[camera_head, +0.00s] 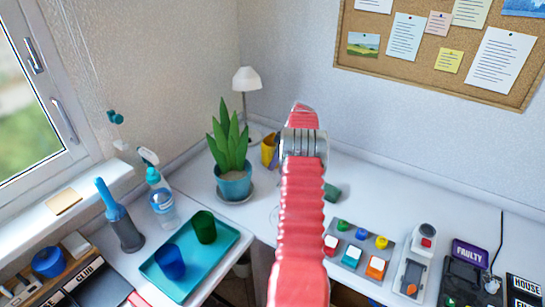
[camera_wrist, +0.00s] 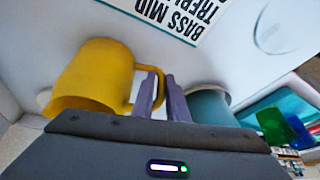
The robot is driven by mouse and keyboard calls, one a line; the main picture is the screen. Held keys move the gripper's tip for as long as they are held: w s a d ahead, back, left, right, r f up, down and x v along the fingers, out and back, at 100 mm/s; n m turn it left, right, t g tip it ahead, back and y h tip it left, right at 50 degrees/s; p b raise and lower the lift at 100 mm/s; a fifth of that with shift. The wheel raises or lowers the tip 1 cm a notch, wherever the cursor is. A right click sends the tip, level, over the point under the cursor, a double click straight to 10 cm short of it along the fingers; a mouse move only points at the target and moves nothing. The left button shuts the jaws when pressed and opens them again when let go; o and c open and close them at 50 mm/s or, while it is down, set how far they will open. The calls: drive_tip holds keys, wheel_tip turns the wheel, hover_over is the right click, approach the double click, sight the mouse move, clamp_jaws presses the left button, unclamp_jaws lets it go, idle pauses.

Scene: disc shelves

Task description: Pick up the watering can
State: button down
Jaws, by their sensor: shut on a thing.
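A yellow mug-like vessel (camera_wrist: 92,75) with a side handle fills the left of the wrist view. In the head view a small part of it (camera_head: 268,152) shows left of my arm, below the lamp. No spout shows, and I see nothing clearly shaped like a watering can. My gripper (camera_wrist: 160,94) is shut on the vessel's handle, its two purple-grey fingers close together there. My wrist housing hides the vessel's lower edge in the wrist view. In the head view my arm hides the fingers and most of the vessel.
A potted plant (camera_head: 234,184) stands left of my arm, its teal pot (camera_wrist: 208,101) close beside my fingers. A white lamp (camera_head: 246,80) stands behind. A teal tray (camera_head: 222,254) with two cups and a spray bottle (camera_head: 160,200) are left. Button panels (camera_head: 350,257) stand right.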

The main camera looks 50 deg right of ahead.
drive_tip(key=shift+r, duration=0.2)
idle(0.3)
wheel_tip(320, 180, up, 10)
drive_tip(key=shift+f, duration=0.2)
idle(0.9)
idle(0.8)
